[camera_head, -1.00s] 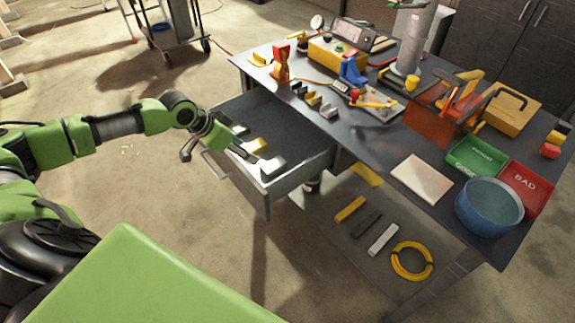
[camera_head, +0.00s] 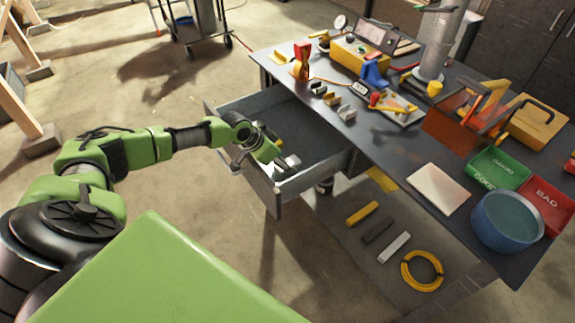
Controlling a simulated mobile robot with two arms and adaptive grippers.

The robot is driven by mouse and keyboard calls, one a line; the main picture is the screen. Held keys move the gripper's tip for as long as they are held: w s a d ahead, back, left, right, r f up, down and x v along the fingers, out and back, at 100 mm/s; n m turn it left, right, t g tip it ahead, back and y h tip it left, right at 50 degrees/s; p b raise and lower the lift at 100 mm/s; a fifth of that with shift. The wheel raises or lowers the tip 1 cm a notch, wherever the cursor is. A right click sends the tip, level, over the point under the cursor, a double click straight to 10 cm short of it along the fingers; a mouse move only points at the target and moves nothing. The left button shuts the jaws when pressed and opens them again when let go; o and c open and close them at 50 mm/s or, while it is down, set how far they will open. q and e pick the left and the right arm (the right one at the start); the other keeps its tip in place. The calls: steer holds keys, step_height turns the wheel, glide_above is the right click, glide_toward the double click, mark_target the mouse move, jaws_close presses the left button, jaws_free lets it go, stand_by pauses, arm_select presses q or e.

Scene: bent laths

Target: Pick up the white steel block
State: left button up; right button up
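A white block (camera_head: 289,161) lies in the open drawer (camera_head: 305,124), close to the drawer's front right corner. My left gripper (camera_head: 278,166) is over the drawer's front part, right beside this block. Its fingers are small and partly hidden by the wrist, so I cannot tell whether they are open or touch the block. Another whitish bar (camera_head: 395,247) lies on the low shelf under the table. My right gripper is not in view.
The drawer's front panel and side walls stand around my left gripper. The dark tabletop (camera_head: 385,150) above holds small blocks (camera_head: 331,100), a pale pad (camera_head: 438,189), a blue bowl (camera_head: 506,220), a green tray and a red tray.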

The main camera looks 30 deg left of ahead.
arm_select(q)
steer(key=shift+x, duration=1)
steer(key=shift+r, duration=0.1)
steer(key=c, duration=1.3)
steer(key=shift+r, duration=0.15)
